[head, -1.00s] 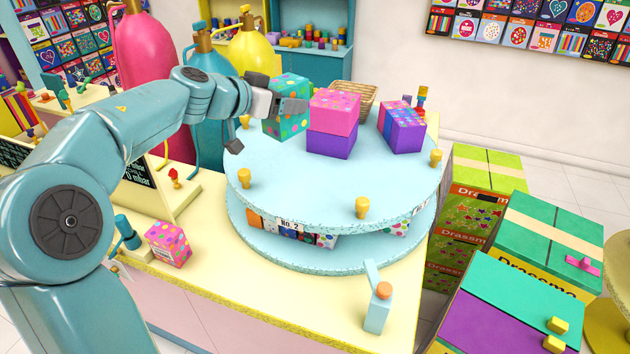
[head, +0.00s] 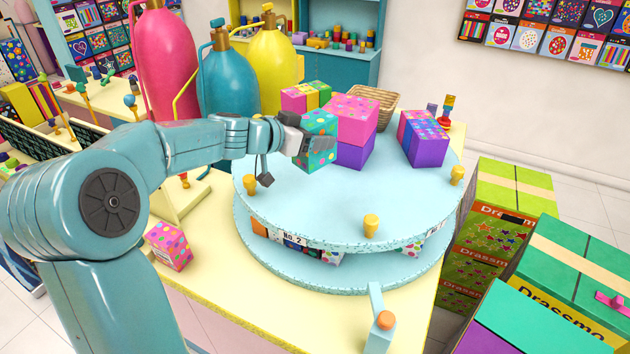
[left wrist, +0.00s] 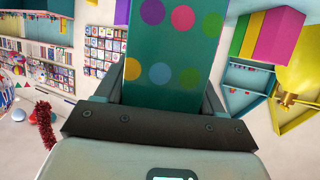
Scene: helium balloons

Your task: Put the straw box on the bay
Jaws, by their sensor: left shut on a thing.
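My left gripper (head: 312,148) is shut on a teal box with coloured dots (head: 320,122), over the back left of the round blue two-tier stand (head: 300,205). The box fills the top middle of the left wrist view (left wrist: 165,70), between the fingers. I cannot tell whether its underside touches the stand. No label names a straw box. My right gripper is not in view.
On the upper tier are a pink-and-purple stack (head: 352,120), a striped box (head: 305,95) behind the held one, a purple patterned box (head: 424,140) and yellow pegs (head: 371,225). A wicker basket (head: 375,98) stands behind. The tier's front middle is clear.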

